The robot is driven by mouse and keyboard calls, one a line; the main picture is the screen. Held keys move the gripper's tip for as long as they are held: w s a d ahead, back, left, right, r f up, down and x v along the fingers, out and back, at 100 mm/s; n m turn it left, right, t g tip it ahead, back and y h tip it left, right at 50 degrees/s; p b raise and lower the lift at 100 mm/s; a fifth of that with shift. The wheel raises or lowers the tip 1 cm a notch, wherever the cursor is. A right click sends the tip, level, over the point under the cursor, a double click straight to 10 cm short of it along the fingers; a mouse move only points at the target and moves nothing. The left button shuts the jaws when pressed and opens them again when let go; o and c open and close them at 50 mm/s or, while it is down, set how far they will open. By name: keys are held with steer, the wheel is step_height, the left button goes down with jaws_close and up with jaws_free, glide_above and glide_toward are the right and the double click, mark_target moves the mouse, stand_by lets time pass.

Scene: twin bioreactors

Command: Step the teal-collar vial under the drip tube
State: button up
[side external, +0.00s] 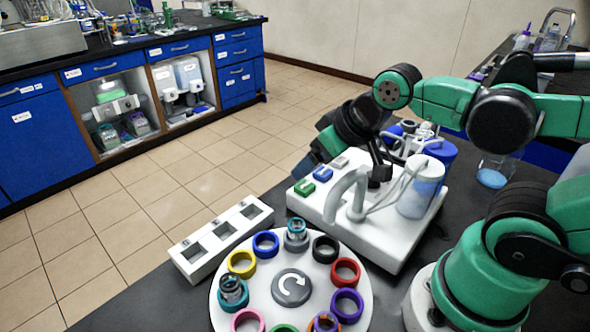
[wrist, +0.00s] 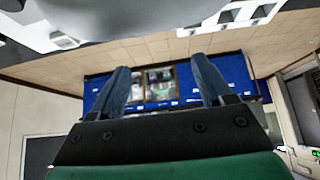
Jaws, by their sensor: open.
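A clear vial (side external: 235,283) stands upright in the teal collar (side external: 234,299) at the left of the white round carousel (side external: 320,286). A second vial (side external: 296,228) stands in a grey collar at the carousel's back. The white curved drip tube (side external: 347,188) arches from the white bioreactor base, close behind the carousel. My gripper (side external: 315,160) is above and behind that base, apart from the vials. In the wrist view its two blue fingers (wrist: 161,66) are spread with nothing between them.
Empty blue (side external: 265,243), yellow (side external: 242,264), black (side external: 325,248) and red (side external: 346,271) collars ring the carousel. A white rack (side external: 222,240) with square wells lies left.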

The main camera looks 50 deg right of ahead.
stand_by(0.4)
jaws_close()
stand_by(1.6)
